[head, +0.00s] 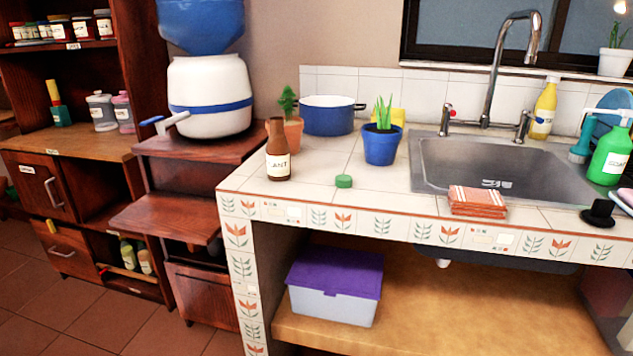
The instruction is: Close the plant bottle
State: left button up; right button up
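A brown bottle (278,155) with a white label whose visible letters read "ANT" stands upright near the left end of the tiled counter. No cap shows on its top. A small green round cap (344,181) lies on the counter to the right of the bottle, near the front edge, apart from it. Neither of my grippers shows in the head view.
Behind the bottle stand a plant in a terracotta pot (293,130), a blue pot (328,115) and a blue planter (382,145). Folded cloths (478,201) lie before the sink (480,165). A black stopper (598,213) lies far right. Counter around the green cap is clear.

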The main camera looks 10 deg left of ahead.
aim_at(278, 148)
jog(key=k+j, duration=0.1)
jog(key=j, duration=0.4)
jog(key=k+j, duration=0.1)
jog(key=j, duration=0.85)
jog(key=k+j, duration=0.15)
jog(key=j, duration=0.35)
